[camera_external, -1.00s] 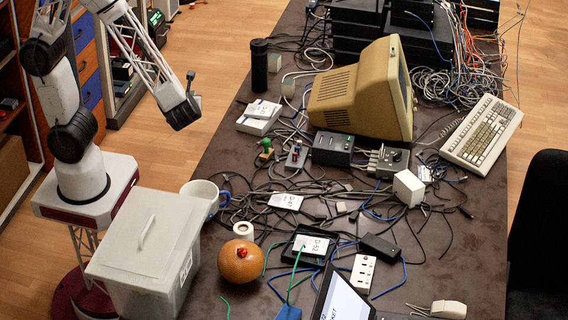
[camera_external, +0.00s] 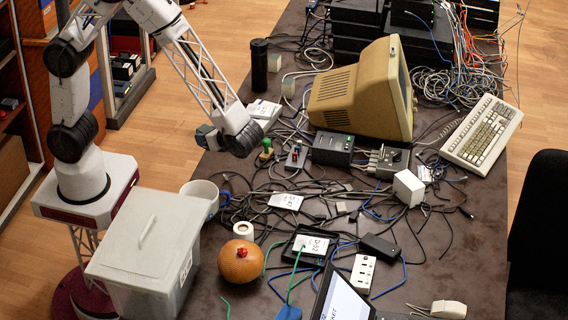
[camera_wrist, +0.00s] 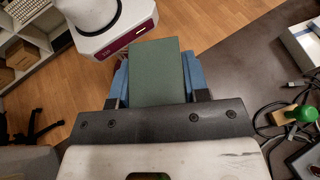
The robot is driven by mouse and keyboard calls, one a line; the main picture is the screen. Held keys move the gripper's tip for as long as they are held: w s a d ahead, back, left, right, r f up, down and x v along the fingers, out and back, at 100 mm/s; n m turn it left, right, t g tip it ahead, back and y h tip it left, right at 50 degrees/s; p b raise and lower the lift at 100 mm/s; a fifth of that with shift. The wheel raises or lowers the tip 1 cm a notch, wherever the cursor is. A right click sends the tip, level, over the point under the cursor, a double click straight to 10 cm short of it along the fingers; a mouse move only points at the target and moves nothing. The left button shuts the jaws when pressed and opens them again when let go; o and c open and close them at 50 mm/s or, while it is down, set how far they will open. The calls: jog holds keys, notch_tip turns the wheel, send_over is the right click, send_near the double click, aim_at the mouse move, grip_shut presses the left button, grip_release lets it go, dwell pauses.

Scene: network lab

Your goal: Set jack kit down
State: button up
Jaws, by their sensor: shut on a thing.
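My gripper (camera_wrist: 158,78) is shut on a dark green box (camera_wrist: 154,58), which I take to be the jack kit. The box sits between the two blue fingers in the wrist view, its flat face toward the camera. The held box is small there and mostly hidden by the wrist, and no contact with the table shows.
A black cylinder (camera_external: 259,63) stands behind. A white mug (camera_external: 201,193), a grey lidded bin (camera_external: 145,240) and tangled cables are nearer. A beige monitor (camera_external: 345,97) stands right.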

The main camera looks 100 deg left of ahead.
jog(key=w+d+r+n+t+h, duration=0.3)
jog(key=w+d+n+t+h, duration=0.3)
jog(key=w+d+n+h, duration=0.95)
jog(key=w+d+r+n+t+h, duration=0.2)
jog(key=w+d+n+t+h, duration=0.35)
jog(key=w+d, duration=1.75)
notch_tip(320, 180, down, 11)
jog(key=d+n+y, duration=0.1)
jog(key=n, duration=0.1)
jog(key=shift+t, duration=0.35)
jog(key=shift+s, duration=0.1)
jog(key=shift+f, duration=3)
jog(key=shift+f, duration=0.1)
jog(key=shift+f, duration=1.8)
